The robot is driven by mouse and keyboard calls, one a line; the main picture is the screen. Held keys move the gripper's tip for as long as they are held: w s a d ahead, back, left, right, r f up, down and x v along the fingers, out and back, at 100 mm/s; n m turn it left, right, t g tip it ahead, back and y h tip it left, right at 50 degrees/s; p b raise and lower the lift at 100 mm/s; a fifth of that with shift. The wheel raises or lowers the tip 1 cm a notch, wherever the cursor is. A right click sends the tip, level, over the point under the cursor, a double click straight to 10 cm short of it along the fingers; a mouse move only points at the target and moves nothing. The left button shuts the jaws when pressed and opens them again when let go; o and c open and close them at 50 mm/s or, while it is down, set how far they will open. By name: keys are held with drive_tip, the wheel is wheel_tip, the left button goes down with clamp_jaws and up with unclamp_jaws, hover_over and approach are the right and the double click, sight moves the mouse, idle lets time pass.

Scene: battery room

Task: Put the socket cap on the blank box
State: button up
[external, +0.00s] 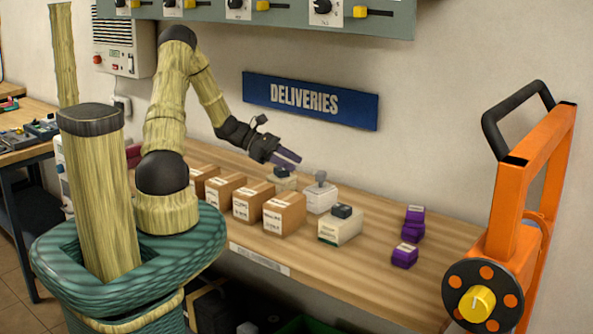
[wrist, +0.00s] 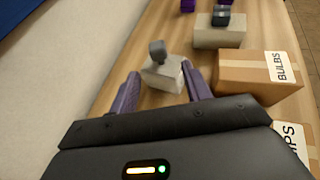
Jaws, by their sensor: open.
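My gripper (external: 287,158) is open and empty above the back of the bench. In the wrist view, its purple fingers (wrist: 160,71) are spread, with a pale box (wrist: 165,77) showing between and beyond them. A grey upright knob-like piece (wrist: 157,52) stands on that box. The external view shows a white box (external: 320,199) with a grey piece (external: 320,177) on top, just right of the gripper. A cream box (external: 339,232) in front carries a dark block (external: 341,211). I cannot tell which piece is the socket cap or which box is blank.
Several labelled cardboard boxes (external: 284,214) line the bench's left front; one reads BULBS in the wrist view (wrist: 258,75). Purple blocks (external: 405,255) lie to the right. An orange frame (external: 540,180) stands at the right end. A DELIVERIES sign (external: 310,100) is on the wall.

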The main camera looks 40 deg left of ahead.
drive_tip(key=s+d+r+m+g+y, duration=0.1)
drive_tip(key=s+d+r+m+y, duration=0.1)
drive_tip(key=s+m+y, duration=0.4)
drive_tip(key=s+d+r+m+g+y, duration=0.1)
drive_tip(key=s+r+m+y, duration=0.3)
drive_tip(key=s+m, duration=0.8)
drive_tip(key=d+m+y, duration=0.1)
drive_tip(key=m+y, duration=0.1)
drive_tip(key=m, duration=0.2)
drive_tip(key=shift+d+r, duration=0.15)
drive_tip(key=shift+d, duration=0.05)
